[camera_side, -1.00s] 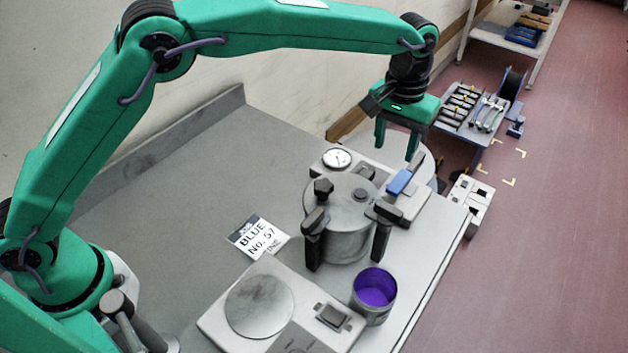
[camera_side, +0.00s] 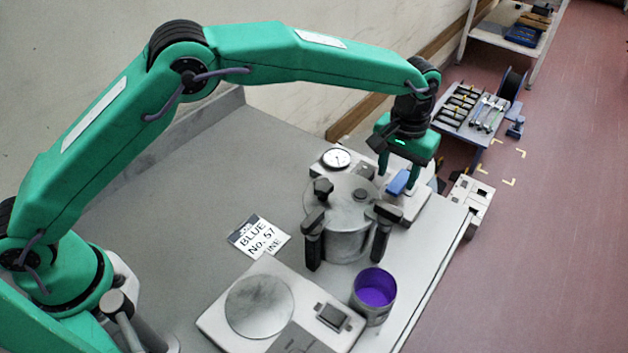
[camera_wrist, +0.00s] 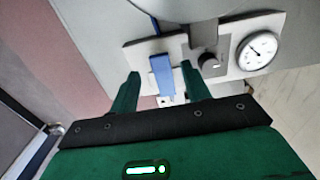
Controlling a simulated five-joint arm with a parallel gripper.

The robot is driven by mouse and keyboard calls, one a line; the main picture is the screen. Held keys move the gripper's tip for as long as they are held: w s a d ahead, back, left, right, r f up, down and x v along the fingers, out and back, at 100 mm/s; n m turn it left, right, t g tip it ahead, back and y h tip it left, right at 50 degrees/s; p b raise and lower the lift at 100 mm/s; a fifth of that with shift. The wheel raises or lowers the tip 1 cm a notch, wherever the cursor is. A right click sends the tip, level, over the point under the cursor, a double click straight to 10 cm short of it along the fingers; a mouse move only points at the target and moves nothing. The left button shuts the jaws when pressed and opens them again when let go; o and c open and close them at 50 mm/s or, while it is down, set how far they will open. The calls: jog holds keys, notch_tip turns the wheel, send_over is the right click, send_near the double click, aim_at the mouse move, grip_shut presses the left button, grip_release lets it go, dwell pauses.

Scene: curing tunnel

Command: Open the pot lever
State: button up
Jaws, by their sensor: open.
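The pot (camera_side: 343,225) is a grey metal vessel with a round lid and black clamps, standing near the right edge of the bench. Behind it is a pale panel, and on it the lever with a blue handle (camera_side: 398,182). My gripper (camera_side: 398,180) is at the lever, pointing down. In the wrist view the blue lever (camera_wrist: 162,75) lies between the two green fingertips of my gripper (camera_wrist: 160,72), with gaps on both sides. The fingers are open and do not appear to touch it. The lever's lower part is partly hidden in the side view.
A dial gauge (camera_side: 336,158) and a black knob (camera_wrist: 209,62) sit on the panel beside the lever. A purple-filled can (camera_side: 373,293) and a scale (camera_side: 260,306) stand in front of the pot. A label card (camera_side: 259,236) lies on the bench; the bench to its left is clear.

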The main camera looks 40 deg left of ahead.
aim_at(394, 189)
jog(key=shift+f, duration=1.55)
jog(key=shift+c, duration=0.5)
jog(key=c, duration=0.9)
